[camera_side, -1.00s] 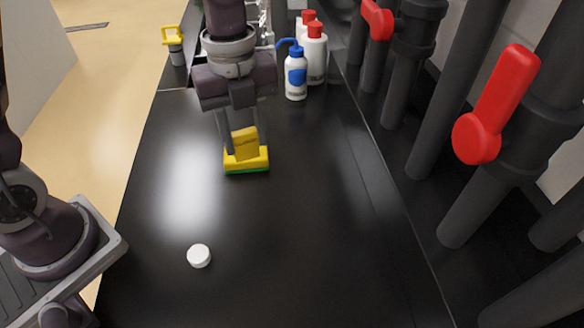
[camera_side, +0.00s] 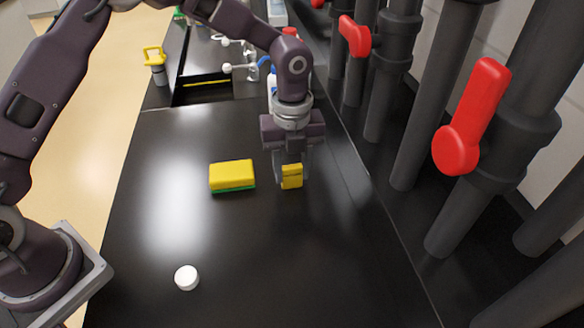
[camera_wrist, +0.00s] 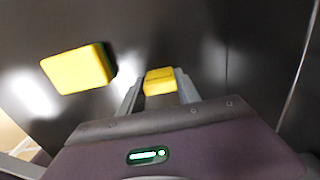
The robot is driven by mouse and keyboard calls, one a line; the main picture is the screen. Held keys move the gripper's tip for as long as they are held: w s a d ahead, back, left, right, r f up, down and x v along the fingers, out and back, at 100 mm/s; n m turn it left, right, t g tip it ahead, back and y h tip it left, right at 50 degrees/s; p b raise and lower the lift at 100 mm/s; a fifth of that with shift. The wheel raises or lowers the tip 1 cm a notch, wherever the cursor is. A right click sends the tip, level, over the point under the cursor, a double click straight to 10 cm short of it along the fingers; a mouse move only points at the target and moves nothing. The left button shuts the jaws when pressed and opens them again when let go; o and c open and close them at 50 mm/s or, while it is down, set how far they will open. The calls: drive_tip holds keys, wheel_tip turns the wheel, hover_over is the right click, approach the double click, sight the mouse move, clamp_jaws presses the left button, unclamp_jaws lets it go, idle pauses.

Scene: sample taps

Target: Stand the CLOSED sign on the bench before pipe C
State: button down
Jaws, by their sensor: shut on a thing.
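The small yellow sign (camera_side: 291,180) is between the fingers of my gripper (camera_side: 292,168), low over the black bench (camera_side: 250,260) and right of the sponge. The wrist view shows the sign (camera_wrist: 160,82) between both fingertips (camera_wrist: 157,76). Dark marks show on it, too small to read. I cannot tell whether its lower edge touches the bench. Dark pipes stand along the right side, with red tap handles at the near (camera_side: 472,115), middle (camera_side: 354,37) and far positions. No letter is readable, so I cannot tell which is pipe C.
A yellow and green sponge (camera_side: 232,175) lies left of my gripper, apart from it. A white round cap (camera_side: 187,277) lies at the near left. Bottles are partly hidden behind my arm. A dark recess (camera_side: 205,88) lies at the back left. The near middle bench is clear.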

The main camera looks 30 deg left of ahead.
drive_tip(key=c, duration=0.9)
unclamp_jaws()
drive_tip(key=shift+f, duration=0.1)
drive_tip(key=shift+o, duration=0.2)
